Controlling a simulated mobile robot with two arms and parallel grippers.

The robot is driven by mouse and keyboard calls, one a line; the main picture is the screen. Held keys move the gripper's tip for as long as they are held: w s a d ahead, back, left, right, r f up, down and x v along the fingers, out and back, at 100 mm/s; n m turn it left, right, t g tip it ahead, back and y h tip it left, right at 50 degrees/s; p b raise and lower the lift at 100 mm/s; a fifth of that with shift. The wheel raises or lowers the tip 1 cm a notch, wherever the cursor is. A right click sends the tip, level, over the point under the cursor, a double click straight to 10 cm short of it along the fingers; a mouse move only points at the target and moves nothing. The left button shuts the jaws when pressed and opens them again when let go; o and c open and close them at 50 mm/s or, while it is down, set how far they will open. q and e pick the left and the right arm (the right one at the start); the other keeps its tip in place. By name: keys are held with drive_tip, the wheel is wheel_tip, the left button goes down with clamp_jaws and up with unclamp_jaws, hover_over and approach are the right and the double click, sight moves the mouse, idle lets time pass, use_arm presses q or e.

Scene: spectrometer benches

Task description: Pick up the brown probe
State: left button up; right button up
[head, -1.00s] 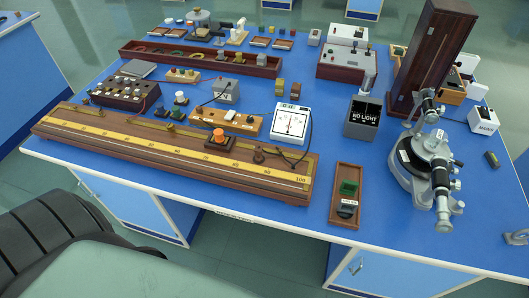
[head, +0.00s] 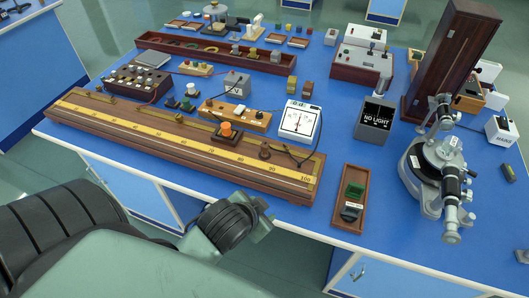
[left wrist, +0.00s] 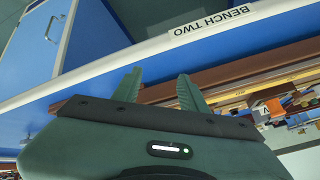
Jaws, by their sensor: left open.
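A small brown knob-like piece (head: 265,150), which looks like the brown probe, stands upright on the right part of the long wooden scale board (head: 180,150). A block with an orange top (head: 226,131) stands left of it. My left gripper (head: 264,222) is in front of the bench's near edge, below the board in the picture and apart from it. In the left wrist view the left gripper (left wrist: 158,86) has its two fingers apart with nothing between them. I cannot make out the probe clearly in that view. My right gripper is not in view.
A wooden tray (head: 340,226) with a green and a dark piece lies right of the board. A white meter (head: 299,120) with a dark cable stands behind it. The grey NO LIGHT box (head: 375,118) and the spectrometer (head: 440,170) stand further right. The bench edge carries a label (left wrist: 206,28).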

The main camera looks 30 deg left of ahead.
use_arm(q)
drive_tip(key=w+d+r+m+t+h, duration=0.1)
drive_tip(key=w+d+r+m+t, duration=0.1)
drive_tip(key=w+r+m+t, duration=0.55)
drive_tip(key=w+d+r+m+t+h, duration=0.2)
drive_tip(key=w+d+r+m+t, duration=0.15)
drive_tip(key=w+r, duration=0.8)
drive_tip(key=s+d+r+m+g+h, duration=0.15)
drive_tip(key=d+r+m+h, duration=0.25)
drive_tip(key=d+m+h, duration=0.45)
drive_tip(key=d+r+m+g+h, duration=0.25)
drive_tip(key=r+m+h, duration=0.3)
drive_tip(key=m, duration=0.55)
drive_tip(key=m+g+y, duration=1.4)
drive_tip(key=m+y, duration=0.2)
drive_tip(key=m, duration=0.1)
hover_over(265, 144)
drive_tip(key=d, duration=0.1)
wheel_tip(265, 144, down, 18)
drive_tip(key=f+p, duration=0.1)
drive_tip(key=f, duration=0.1)
drive_tip(key=f+p, duration=0.1)
drive_tip(key=f, duration=0.1)
drive_tip(key=a+f+p, duration=0.1)
drive_tip(key=f, duration=0.1)
drive_tip(key=shift+s+f, duration=0.15)
drive_tip(key=shift+f, duration=0.7)
clamp_jaws()
